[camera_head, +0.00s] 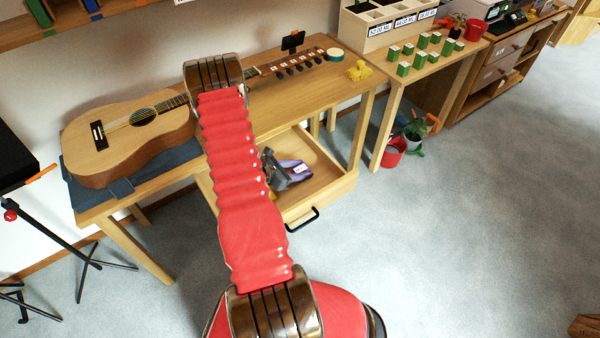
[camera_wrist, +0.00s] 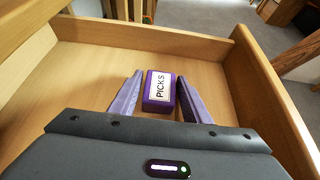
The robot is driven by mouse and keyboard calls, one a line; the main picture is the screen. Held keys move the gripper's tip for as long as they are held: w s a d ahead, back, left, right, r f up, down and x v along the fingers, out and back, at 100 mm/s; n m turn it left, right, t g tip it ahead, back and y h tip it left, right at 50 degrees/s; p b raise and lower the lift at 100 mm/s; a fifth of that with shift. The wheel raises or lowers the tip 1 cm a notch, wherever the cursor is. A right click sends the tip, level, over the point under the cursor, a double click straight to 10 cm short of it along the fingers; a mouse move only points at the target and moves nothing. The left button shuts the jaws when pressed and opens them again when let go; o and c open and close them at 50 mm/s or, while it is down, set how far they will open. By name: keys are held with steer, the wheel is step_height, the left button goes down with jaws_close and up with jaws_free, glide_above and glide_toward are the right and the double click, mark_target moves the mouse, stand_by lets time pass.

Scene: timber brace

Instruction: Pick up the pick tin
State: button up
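The pick tin (camera_wrist: 159,92) is a small purple box with a white label reading PICKS. It lies on the bare wooden floor of an open drawer (camera_wrist: 82,75). In the wrist view my gripper (camera_wrist: 160,88) has its two fingers on either side of the tin, with visible gaps, so it is open. In the head view my gripper (camera_head: 286,174) is down inside the drawer (camera_head: 328,183). The tin's label (camera_head: 299,169) shows beside the fingers there, with much of the tin hidden.
A side table (camera_head: 425,70) with several green boxes stands right. Carpet at the right is clear.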

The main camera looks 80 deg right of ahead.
mark_target(300, 168)
steer(key=c, duration=0.7)
steer(key=shift+r, duration=0.15)
steer(key=shift+c, duration=0.2)
steer(key=shift+r, duration=4.85)
